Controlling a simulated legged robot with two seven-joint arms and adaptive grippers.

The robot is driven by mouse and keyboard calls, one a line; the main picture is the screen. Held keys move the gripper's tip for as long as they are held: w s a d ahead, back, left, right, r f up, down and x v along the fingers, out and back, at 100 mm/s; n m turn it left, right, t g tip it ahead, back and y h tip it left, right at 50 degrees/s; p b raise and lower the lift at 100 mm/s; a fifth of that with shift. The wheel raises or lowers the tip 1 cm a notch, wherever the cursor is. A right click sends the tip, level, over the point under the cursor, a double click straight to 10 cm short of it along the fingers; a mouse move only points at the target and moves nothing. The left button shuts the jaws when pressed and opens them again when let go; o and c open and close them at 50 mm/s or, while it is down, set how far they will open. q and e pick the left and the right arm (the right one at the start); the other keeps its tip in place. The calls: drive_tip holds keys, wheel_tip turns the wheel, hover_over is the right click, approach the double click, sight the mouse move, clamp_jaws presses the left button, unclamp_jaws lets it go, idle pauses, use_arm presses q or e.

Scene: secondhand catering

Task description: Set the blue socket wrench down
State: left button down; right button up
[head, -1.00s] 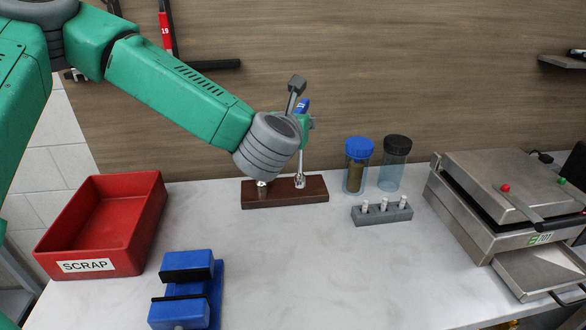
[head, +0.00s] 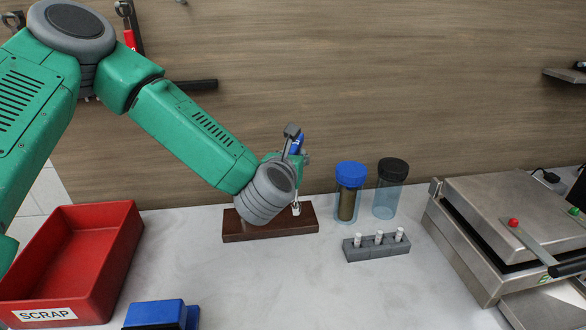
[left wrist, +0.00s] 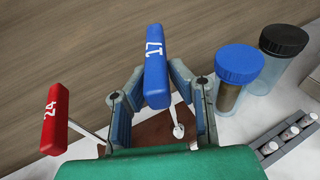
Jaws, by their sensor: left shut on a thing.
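The blue socket wrench (head: 298,143), its handle marked 17, stands roughly upright in my left gripper (head: 301,160). In the left wrist view the gripper (left wrist: 160,95) has its fingers either side of the blue handle (left wrist: 155,65), shut on it. The wrench's bright socket end (head: 296,209) is at the dark wooden block (head: 240,232); I cannot tell if it touches. A red-handled wrench (left wrist: 55,118) marked 24 is left of the gripper in the wrist view; my wrist hides it in the head view. My right gripper is not in view.
A blue-lidded jar (head: 351,175) and a black-lidded jar (head: 392,175) stand right of the block, behind a grey rack (head: 377,250). A metal press (head: 500,215) is at right. A red scrap bin (head: 120,255) and blue vise (head: 155,314) are at left. The front middle is clear.

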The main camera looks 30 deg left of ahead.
use_arm(q)
drive_tip(key=f, duration=0.3)
drive_tip(key=shift+a+f, duration=0.2)
drive_tip(key=shift+a, duration=0.2)
drive_tip(key=c, duration=1.5)
unclamp_jaws()
drive_tip(key=shift+o, duration=0.2)
drive_tip(key=shift+d, duration=0.2)
drive_tip(key=shift+s+d, duration=0.1)
drive_tip(key=shift+s, duration=0.05)
drive_tip(key=b+v, duration=0.2)
drive_tip(key=v, duration=0.9)
drive_tip(key=shift+s+b, duration=0.3)
drive_tip(key=shift+s, duration=0.1)
